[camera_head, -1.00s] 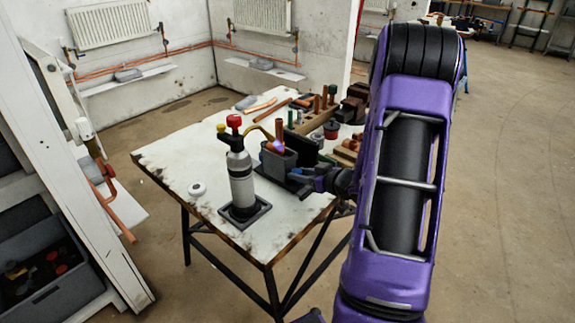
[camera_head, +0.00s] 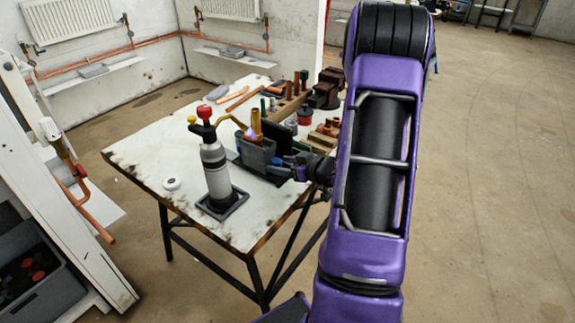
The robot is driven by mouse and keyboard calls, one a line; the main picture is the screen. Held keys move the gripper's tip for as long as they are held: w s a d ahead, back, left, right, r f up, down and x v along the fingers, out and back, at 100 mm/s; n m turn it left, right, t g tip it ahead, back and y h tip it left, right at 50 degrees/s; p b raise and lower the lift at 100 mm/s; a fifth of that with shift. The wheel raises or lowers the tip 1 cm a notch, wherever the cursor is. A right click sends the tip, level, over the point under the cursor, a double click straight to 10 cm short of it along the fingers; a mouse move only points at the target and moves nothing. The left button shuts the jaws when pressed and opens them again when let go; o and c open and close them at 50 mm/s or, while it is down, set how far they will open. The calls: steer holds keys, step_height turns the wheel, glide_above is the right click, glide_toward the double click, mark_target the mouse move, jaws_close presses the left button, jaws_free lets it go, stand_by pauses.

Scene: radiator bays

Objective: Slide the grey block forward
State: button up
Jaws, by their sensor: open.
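A dark grey block-like box (camera_head: 257,155) stands on the worktable (camera_head: 150,150), just behind the gas torch (camera_head: 216,178). I take it for the grey block, but smaller grey pieces also lie about. My gripper (camera_head: 280,169) is low over the table at the box's right front side, with its fingers open. The fingers are small and dark against the box, so I cannot tell whether they touch it.
The torch stands upright in a black square tray (camera_head: 238,200) left of my gripper. A white round piece (camera_head: 172,184) lies near the table's left edge. Grey pieces lie on the table's back (camera_head: 217,92) and a wall ledge (camera_head: 94,70). Fittings and a vice (camera_head: 326,88) crowd the right edge.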

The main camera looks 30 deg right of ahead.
steer(key=p+v, duration=0.2)
steer(key=v, duration=1.5)
steer(key=shift+s, duration=0.25)
steer(key=shift+d, duration=0.1)
